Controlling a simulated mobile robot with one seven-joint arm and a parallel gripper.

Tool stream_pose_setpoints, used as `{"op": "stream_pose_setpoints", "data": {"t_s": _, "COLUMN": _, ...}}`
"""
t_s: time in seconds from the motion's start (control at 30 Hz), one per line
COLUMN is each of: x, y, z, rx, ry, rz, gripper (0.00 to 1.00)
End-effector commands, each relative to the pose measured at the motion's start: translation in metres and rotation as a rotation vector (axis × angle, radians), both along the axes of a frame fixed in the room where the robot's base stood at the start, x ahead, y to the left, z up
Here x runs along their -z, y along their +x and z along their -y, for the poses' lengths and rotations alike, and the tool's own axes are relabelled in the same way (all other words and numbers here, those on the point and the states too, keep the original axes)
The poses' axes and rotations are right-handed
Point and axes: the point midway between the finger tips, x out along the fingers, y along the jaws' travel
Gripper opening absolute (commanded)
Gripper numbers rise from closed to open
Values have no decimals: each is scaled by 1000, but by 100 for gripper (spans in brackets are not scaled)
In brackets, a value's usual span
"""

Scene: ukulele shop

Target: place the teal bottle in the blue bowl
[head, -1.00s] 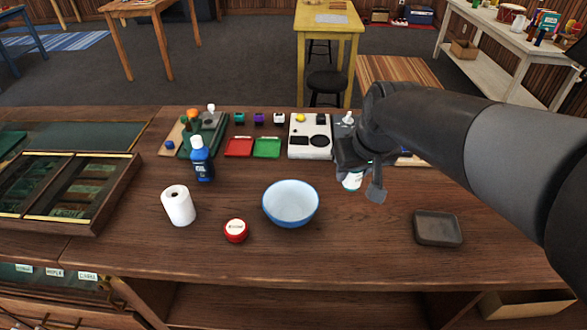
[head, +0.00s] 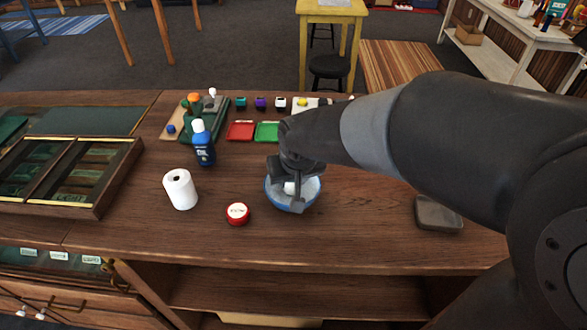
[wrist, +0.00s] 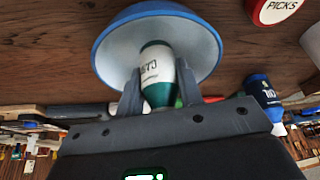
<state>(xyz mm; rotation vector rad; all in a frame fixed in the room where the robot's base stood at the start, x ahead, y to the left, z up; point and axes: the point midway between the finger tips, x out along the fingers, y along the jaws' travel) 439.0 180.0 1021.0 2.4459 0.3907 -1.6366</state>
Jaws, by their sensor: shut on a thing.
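The blue bowl (head: 276,201) stands on the wooden counter, partly hidden by my gripper in the head view. In the wrist view its blue rim and pale inside (wrist: 207,45) lie behind the bottle. The teal bottle (wrist: 156,72) has a white label band and sits between my two fingers. My gripper (wrist: 157,92) is shut on it. In the head view my gripper (head: 296,180) is over the bowl, and a white bit of the bottle (head: 289,188) shows within the bowl's outline. I cannot tell whether the bottle touches the bowl.
A red round tin (head: 238,213), a white paper roll (head: 180,189) and a blue bottle (head: 203,145) stand left of the bowl. Red (head: 240,131) and green (head: 267,131) trays lie behind it. A dark tray (head: 437,213) is at the right. The counter in front is clear.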

Motion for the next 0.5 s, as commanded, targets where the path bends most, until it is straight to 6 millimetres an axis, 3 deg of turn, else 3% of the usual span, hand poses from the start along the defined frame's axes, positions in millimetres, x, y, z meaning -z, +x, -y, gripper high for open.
{"op": "stream_pose_setpoints", "data": {"t_s": 0.13, "x": 16, "y": 0, "z": 0, "rx": 1, "ry": 0, "rz": -1, "gripper": 10}}
{"op": "stream_pose_setpoints", "data": {"t_s": 0.5, "x": 20, "y": 0, "z": 0, "rx": 1, "ry": 0, "rz": 0, "gripper": 10}}
